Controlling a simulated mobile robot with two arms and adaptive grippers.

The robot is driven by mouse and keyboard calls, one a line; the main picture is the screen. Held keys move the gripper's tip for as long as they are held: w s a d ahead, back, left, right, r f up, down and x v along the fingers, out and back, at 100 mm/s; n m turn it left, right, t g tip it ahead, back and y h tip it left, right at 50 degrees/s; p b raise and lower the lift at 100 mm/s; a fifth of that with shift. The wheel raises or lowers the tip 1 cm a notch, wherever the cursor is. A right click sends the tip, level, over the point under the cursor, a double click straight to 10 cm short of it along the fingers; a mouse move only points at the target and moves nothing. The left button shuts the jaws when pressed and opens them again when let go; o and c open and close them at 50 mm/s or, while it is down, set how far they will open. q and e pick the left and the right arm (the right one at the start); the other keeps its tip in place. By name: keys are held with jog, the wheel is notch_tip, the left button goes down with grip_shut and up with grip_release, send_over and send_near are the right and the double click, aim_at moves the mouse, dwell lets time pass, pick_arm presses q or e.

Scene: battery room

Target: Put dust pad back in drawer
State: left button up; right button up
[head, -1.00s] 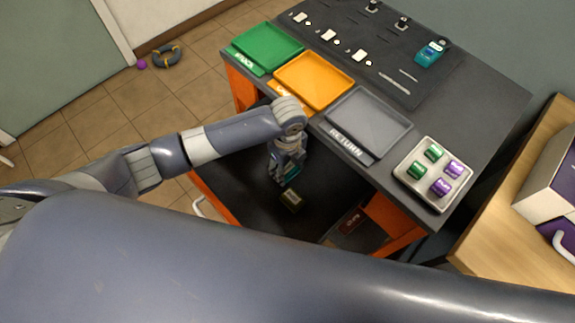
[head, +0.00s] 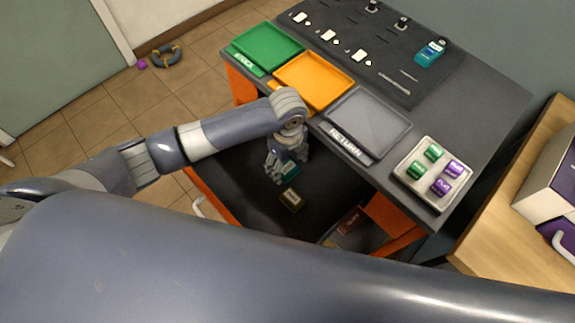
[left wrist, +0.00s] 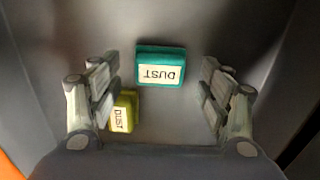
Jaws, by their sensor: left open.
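A teal pad labelled DUST (left wrist: 160,62) lies flat on the dark floor of the open drawer (head: 245,203). It also shows in the head view (head: 289,168), partly hidden by my left gripper. A yellow-green pad labelled DUST (left wrist: 124,112) lies in the drawer too, and it shows in the head view (head: 292,200). My left gripper (head: 280,172) is inside the drawer area, over the pads. In the left wrist view my left gripper (left wrist: 160,98) is open and empty, with the teal pad just ahead between its fingers. My right gripper is not in view.
Green (head: 267,48), orange (head: 314,82) and grey RETURN (head: 366,122) trays stand on the bench above the drawer. A metal tray (head: 404,173) holds green and purple cells. A teal item (head: 430,53) stands at the back. A reddish item (head: 351,220) lies low at the right.

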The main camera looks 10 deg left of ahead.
aim_at(288, 167)
pick_arm(q)
notch_tip(288, 167, up, 10)
jog(key=shift+f, duration=0.15)
dwell(0.6)
